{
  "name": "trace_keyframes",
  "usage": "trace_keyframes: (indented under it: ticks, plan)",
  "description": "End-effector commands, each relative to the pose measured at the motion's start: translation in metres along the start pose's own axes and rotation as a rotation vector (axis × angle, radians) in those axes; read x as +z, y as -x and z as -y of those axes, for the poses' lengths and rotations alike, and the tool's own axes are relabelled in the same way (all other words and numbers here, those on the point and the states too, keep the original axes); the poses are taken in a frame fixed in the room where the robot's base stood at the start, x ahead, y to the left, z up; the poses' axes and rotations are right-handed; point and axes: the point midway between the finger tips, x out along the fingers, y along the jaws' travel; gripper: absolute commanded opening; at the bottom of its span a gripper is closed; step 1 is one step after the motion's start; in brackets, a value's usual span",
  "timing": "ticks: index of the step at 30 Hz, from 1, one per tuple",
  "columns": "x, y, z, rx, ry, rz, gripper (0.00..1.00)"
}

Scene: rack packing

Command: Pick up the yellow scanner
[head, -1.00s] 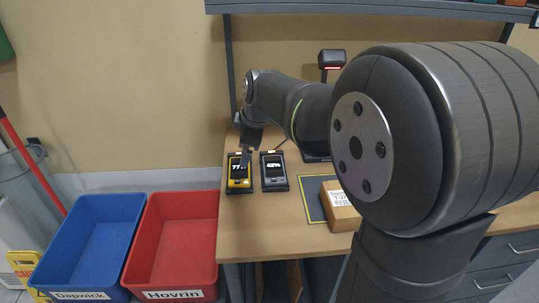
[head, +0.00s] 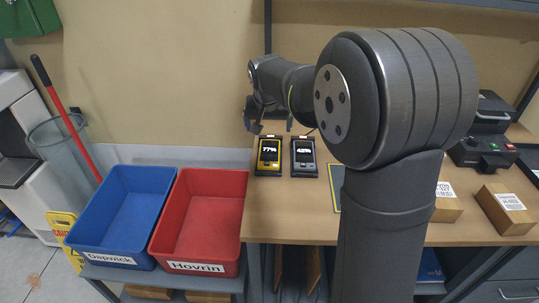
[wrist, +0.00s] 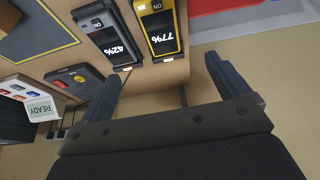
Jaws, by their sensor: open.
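The yellow scanner (head: 269,156) stands in a dark cradle on the left part of the bench, its screen reading 77%. It also shows at the top of the wrist view (wrist: 160,28). A grey scanner (head: 304,156) reading 42% stands just right of it; in the wrist view it is to the left (wrist: 108,38). My gripper (head: 272,123) is open and empty, above and behind the scanners in the head view. In the wrist view my gripper (wrist: 165,80) has its fingers spread wide, apart from both scanners, with the yellow one beyond the gap.
A red bin (head: 239,232) marked Hovrin and a blue bin (head: 80,232) marked Dapwick stand left of the bench (head: 290,219). Brown boxes, one of them here (head: 507,210), lie on the bench at right. My arm hides much of the bench's middle.

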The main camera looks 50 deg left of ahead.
Motion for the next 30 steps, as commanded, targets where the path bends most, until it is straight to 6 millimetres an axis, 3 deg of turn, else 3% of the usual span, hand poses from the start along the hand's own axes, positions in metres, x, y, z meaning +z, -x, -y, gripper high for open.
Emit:
trace_keyframes:
  ticks: [5, 18, 30]
  plan:
    - [0.0, -0.019, 0.0, 0.004, -0.019, 0.003, 0.93]
    - [-0.001, -0.108, 0.0, 0.003, -0.017, 0.002, 0.93]
    - [-0.005, -0.142, 0.0, 0.002, -0.017, 0.001, 0.93]
